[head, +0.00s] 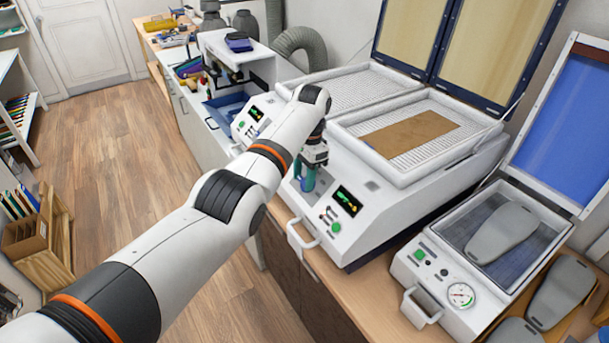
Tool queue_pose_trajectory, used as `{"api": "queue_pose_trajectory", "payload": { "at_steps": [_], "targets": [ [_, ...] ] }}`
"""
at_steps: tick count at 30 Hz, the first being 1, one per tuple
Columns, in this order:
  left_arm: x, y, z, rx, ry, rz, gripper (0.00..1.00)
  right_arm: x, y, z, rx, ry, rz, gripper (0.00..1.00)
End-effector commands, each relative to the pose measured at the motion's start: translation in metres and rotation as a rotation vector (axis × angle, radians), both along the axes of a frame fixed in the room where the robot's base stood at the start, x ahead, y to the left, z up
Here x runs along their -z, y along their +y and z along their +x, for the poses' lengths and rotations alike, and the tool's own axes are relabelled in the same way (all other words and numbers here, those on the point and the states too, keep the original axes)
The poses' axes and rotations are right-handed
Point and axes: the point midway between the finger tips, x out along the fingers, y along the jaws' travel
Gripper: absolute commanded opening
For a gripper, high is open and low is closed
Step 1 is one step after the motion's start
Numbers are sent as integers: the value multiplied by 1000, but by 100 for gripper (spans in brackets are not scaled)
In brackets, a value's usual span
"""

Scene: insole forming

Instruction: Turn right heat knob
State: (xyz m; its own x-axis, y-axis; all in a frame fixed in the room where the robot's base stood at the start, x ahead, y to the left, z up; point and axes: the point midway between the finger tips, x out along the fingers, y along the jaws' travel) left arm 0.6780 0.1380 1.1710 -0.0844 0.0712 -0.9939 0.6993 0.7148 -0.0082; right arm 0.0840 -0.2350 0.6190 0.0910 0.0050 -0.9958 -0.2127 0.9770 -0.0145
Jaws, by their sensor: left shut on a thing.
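The white heating machine (385,219) has two tray sections and a sloped front panel. Its right display (346,200) is lit, with a green button (336,227) and small controls beside it. My left gripper (307,186) is at the panel, just left of the right display, pointing down at it. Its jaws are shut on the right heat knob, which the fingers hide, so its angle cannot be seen. The left display (256,113) lies farther back along the panel. My right gripper is not in view.
A brown sheet (412,133) lies on the right tray, under the raised lid (490,45). A press (445,291) with a gauge and a raised blue lid (568,120) stands at the right. Grey foot forms (562,290) lie beside it.

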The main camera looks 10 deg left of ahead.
Motion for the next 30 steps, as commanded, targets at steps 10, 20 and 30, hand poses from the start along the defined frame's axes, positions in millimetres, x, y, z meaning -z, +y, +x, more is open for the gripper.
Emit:
{"api": "queue_pose_trajectory", "payload": {
  "at_steps": [10,20,30],
  "targets": [
    [4,1,-2,-4,10,1,50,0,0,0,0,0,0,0],
    [1,0,-1,-1,4,0,64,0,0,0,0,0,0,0],
    [-43,1,3,-6,0,0,64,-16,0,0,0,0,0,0]
  ]
}}
